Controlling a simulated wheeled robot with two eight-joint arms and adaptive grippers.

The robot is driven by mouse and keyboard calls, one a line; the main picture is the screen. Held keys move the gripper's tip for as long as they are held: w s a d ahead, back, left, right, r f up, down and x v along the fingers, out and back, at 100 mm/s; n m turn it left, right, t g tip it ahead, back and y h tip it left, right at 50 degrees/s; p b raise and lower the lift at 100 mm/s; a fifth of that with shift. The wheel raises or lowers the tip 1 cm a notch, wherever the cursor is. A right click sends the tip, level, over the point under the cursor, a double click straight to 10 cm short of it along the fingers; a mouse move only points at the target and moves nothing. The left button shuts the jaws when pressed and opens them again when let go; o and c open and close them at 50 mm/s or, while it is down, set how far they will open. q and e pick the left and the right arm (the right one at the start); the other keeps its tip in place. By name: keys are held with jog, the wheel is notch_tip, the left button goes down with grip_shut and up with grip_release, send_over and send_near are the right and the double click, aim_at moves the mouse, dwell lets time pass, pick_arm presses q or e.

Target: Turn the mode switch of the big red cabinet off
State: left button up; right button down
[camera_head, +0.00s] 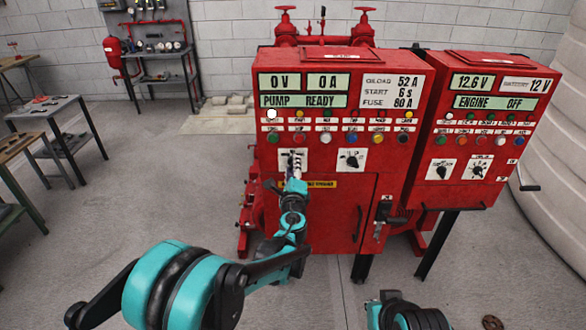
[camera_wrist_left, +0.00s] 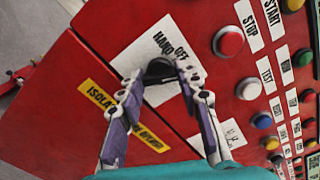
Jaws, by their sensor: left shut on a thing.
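The big red cabinet (camera_head: 339,130) stands in the middle of the head view. Its mode switch is a black knob on a white plate (camera_head: 285,154) at the lower left of the panel. In the left wrist view the knob (camera_wrist_left: 160,69) sits on the plate, where "HAND" and "OFF" can be read. My left gripper (camera_head: 295,168) is at the switch; its two fingers (camera_wrist_left: 160,78) are closed around the knob. The fingers partly cover the knob, so I cannot tell which position it points to. My right gripper is out of view.
A second switch (camera_head: 351,160) is right of the mode switch, with rows of coloured buttons above. A smaller red cabinet (camera_head: 481,120) stands to the right. A yellow isolator label (camera_wrist_left: 105,104) and a door handle (camera_head: 360,222) are below. Work tables (camera_head: 52,108) stand far left.

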pick_arm(q)
jog(key=n, duration=0.4)
jog(key=shift+n, duration=0.4)
dwell(0.4)
jog(key=o, duration=1.2)
jog(key=shift+c, duration=0.2)
jog(key=s, duration=1.2)
